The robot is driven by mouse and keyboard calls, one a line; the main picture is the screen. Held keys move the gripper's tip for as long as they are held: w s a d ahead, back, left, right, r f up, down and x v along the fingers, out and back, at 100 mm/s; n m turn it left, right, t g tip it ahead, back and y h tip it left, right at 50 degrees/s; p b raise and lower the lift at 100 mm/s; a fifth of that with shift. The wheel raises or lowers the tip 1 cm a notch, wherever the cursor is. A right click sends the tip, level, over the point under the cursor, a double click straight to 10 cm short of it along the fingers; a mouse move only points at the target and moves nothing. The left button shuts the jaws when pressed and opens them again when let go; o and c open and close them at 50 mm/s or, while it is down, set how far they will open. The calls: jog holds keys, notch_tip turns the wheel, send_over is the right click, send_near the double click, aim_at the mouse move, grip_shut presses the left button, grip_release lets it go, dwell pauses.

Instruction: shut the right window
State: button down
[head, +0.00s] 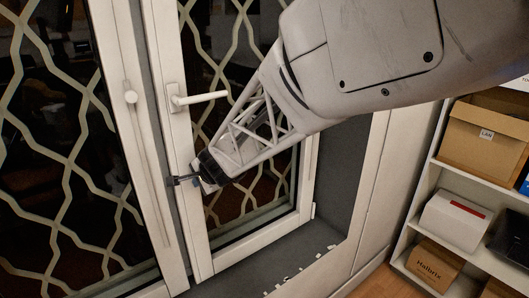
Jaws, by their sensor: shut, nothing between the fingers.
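The right window (201,236) has a white frame with a lattice pattern showing through its glass. Its left edge stands beside the white post of the left window (132,135), with a dark strip between them. A white lever handle (199,98) on the right window's left stile points to the right. My gripper (174,181) is shut and empty at that stile, below the handle. Its dark fingertips overlap the stile in the picture; I cannot tell whether they touch it. My arm hides the upper right part of the window.
A grey sill (262,270) with several small pale bits on it runs below the right window. At the right, a white shelf (419,212) holds a cardboard box (484,137), a white box with a red stripe (453,221) and a smaller brown box (435,265).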

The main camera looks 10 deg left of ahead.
jog(key=shift+w+a, duration=0.45)
jog(key=shift+a, duration=0.05)
jog(key=shift+s, duration=0.25)
jog(key=s+d+r, duration=0.6)
jog(key=s+d, duration=0.2)
jog(key=d, duration=0.1)
jog(key=shift+s+r, duration=0.15)
jog(key=shift+r, duration=0.2)
dwell(0.4)
dwell(0.4)
